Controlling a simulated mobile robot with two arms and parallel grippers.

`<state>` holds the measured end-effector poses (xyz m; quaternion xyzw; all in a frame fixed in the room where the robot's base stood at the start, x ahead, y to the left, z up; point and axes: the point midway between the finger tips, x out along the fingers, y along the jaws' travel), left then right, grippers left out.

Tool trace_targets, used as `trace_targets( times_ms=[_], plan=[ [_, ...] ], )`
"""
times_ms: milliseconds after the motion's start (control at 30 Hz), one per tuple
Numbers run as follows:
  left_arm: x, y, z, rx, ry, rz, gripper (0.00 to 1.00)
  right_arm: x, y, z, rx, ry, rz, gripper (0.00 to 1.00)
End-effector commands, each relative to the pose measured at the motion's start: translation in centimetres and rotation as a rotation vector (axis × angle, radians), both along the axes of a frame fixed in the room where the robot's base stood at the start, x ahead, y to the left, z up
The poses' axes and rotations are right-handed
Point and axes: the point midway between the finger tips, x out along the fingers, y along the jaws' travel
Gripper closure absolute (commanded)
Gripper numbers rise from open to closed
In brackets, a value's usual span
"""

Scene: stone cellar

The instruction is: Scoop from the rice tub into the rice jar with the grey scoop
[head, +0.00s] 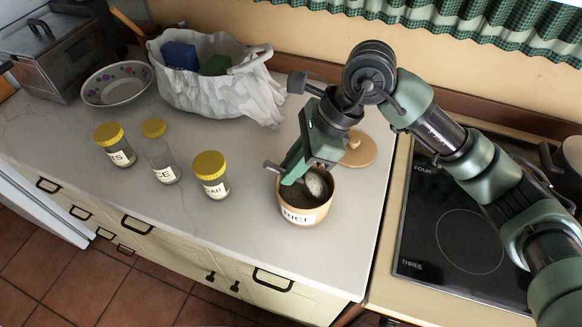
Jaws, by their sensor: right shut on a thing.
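The rice tub (303,216) is a round tan container labelled RICE, standing open near the counter's front right. My right gripper (292,174) reaches down over it and is shut on the grey scoop (317,187). The scoop's bowl is at the tub's mouth; whether it holds rice I cannot tell. The rice jar (161,163) is clear glass, with a label partly readable as "CE", and stands to the left between two other jars. It looks open, with a yellow lid (154,127) just behind it. My left gripper is out of view.
Two yellow-lidded jars, one on the left (114,146) and one on the right (211,176), flank the rice jar. A wooden lid (358,149) lies behind the tub. A bag (216,88) and a bowl (117,84) stand at the back. A cooktop (462,240) is at right.

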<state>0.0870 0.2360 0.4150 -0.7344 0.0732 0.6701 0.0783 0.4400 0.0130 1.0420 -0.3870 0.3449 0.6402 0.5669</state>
Motion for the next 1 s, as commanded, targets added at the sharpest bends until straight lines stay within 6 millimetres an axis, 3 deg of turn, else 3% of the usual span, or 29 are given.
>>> trace_targets(
  times_ms=[1000],
  plan=[
    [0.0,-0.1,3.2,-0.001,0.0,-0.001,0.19,0.0,0.0,7.0,0.001,0.0,0.001,1.0]
  ],
)
